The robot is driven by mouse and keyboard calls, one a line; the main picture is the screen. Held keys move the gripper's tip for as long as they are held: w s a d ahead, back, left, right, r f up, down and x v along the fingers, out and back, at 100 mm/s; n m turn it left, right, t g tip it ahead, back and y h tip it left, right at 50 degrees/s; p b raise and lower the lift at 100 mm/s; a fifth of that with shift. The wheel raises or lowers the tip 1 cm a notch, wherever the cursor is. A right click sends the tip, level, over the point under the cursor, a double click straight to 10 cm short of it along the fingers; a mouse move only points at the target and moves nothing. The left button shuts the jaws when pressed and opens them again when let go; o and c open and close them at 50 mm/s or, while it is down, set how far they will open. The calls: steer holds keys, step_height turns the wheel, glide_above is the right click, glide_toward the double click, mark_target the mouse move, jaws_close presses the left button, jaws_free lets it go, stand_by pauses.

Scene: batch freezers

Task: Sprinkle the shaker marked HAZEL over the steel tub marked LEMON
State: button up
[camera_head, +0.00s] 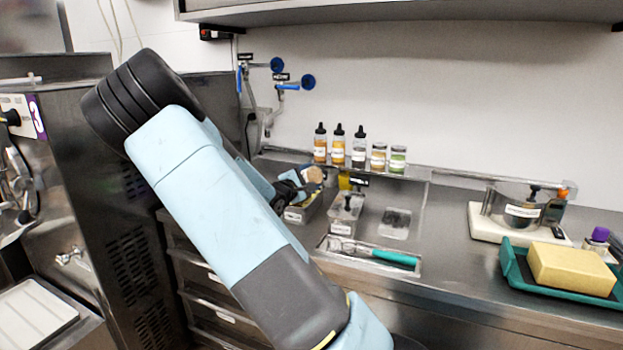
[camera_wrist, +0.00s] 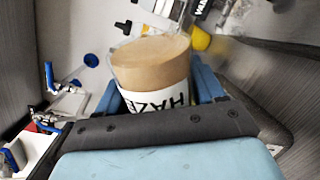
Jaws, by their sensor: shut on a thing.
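My gripper (camera_wrist: 157,90) is shut on a clear shaker (camera_wrist: 152,62) with tan contents. In the head view my gripper (camera_head: 290,187) and the tan shaker (camera_head: 314,174) are above the counter inset at the back left, partly hidden by my arm. Below are a steel tub (camera_head: 298,214) and, to its right, another steel tub (camera_head: 342,228), both with white labels too small to read. I cannot tell which is marked LEMON.
Several bottles and jars (camera_head: 359,150) stand on the back ledge. A tray with a teal-handled tool (camera_head: 395,257) lies at the front. A white board with a steel pot (camera_head: 512,208) and a green tray with a yellow sponge (camera_head: 570,268) are at right. Blue-handled taps (camera_head: 290,84) are on the wall.

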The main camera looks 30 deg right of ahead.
steer(key=shift+s, duration=0.1)
steer(key=shift+s+a+r, duration=0.1)
steer(key=shift+r, duration=0.8)
steer(key=shift+f, duration=0.8)
